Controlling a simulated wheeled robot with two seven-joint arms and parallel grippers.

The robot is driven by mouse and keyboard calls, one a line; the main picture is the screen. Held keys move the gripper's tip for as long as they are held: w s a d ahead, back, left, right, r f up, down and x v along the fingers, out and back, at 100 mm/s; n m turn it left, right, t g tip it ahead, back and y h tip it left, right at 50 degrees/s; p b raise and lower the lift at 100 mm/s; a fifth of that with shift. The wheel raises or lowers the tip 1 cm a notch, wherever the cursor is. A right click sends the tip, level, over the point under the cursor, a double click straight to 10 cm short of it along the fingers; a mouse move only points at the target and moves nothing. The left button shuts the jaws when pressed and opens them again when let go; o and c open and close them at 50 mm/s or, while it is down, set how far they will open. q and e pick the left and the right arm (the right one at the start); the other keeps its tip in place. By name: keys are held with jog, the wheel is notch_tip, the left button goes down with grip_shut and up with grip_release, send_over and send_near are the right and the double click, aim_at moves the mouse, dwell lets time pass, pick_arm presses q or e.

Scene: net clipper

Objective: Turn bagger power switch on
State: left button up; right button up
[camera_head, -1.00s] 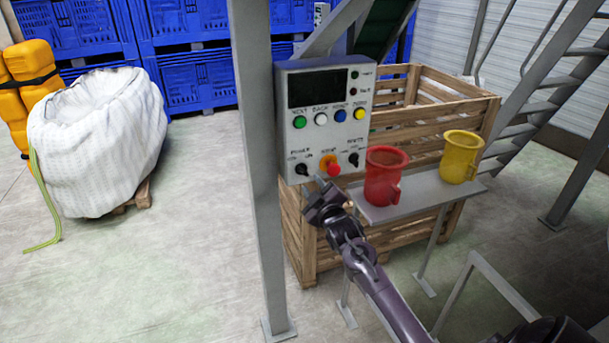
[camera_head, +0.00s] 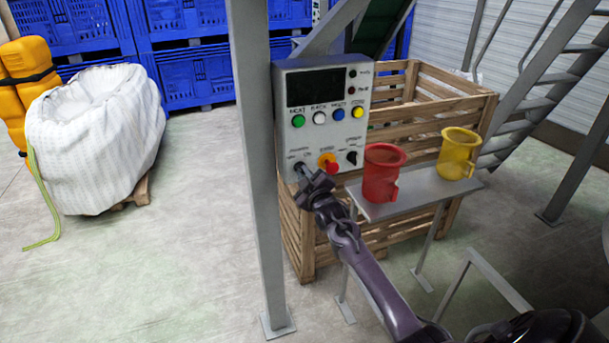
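The bagger control box (camera_head: 322,110) is a light panel fixed beside a grey post. It has a dark screen, a row of coloured buttons and a lower row of switches. The power switch (camera_head: 299,167) is the black knob at the lower left; the gripper partly covers it. Its exact setting is too small to tell. My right gripper (camera_head: 304,174) is at the power switch, with its fingertips at or right by the knob; I cannot tell whether they touch it or how far apart they are. My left gripper is not in view.
A red stop button (camera_head: 332,168) is just right of the power switch. A red jug (camera_head: 382,178) and a yellow jug (camera_head: 457,153) stand on a grey shelf (camera_head: 420,190). A wooden crate (camera_head: 420,112) is behind. The grey post (camera_head: 257,200) is close on the left.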

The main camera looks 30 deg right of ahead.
grip_shut()
jog(key=m, duration=0.9)
jog(key=shift+b, duration=0.35)
jog(key=m, duration=0.4)
jog(key=shift+m, duration=2.4)
jog(key=o, duration=0.6)
grip_release()
jog(key=shift+o, duration=0.2)
